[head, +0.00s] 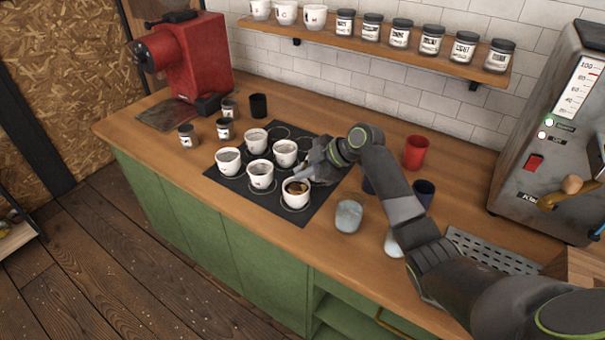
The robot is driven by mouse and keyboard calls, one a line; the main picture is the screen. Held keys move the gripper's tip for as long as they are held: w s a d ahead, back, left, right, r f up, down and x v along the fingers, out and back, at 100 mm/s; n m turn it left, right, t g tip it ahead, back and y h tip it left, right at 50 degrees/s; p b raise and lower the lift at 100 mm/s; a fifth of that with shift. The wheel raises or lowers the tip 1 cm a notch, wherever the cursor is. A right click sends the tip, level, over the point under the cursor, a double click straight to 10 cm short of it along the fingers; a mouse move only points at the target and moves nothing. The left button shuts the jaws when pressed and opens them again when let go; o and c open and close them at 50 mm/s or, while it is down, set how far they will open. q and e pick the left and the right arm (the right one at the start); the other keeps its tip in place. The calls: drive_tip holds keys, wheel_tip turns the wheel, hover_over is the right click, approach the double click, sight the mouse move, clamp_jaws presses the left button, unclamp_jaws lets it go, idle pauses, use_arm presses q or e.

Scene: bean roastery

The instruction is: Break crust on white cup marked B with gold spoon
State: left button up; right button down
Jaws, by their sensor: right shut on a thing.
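Several white cups stand on a black mat (232,184) on the wooden counter. The front-right white cup (295,197) holds dark brown contents; its mark is too small to read. The other white cups on the mat include a front-middle one (260,177), a left one (228,163), a back one (256,141) and a back-right one (285,155). My right gripper (308,174) is low, just behind and above the front-right cup. It is shut on a thin thing, likely the spoon, mostly hidden by the gripper. The spoon's gold colour cannot be made out. My left gripper is out of view.
A red grinder (192,62) stands at the back left, with small jars (187,137) and a black cup (258,105) nearby. A grey cup (348,216), red cup (415,152) and dark blue cup (423,192) stand right of the mat. A shelf (400,55) hangs behind.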

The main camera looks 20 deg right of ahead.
sight(306, 162)
drive_tip(key=shift+r, duration=0.15)
drive_tip(key=shift+s+d+r+p, duration=0.1)
drive_tip(key=shift+s+r+p, duration=0.25)
drive_tip(key=shift+r+p, duration=0.4)
drive_tip(key=shift+s+a+r+p, duration=0.1)
drive_tip(key=shift+s+r+p, duration=0.2)
drive_tip(key=shift+r+p, duration=0.45)
drive_tip(key=shift+s+d+r+p, duration=0.1)
drive_tip(key=shift+s+r+p, duration=0.25)
drive_tip(key=shift+r+p, duration=0.4)
wheel_tip(306, 162, up, 5)
drive_tip(key=p, duration=0.3)
drive_tip(key=shift+p, duration=0.35)
drive_tip(key=shift+f, duration=0.15)
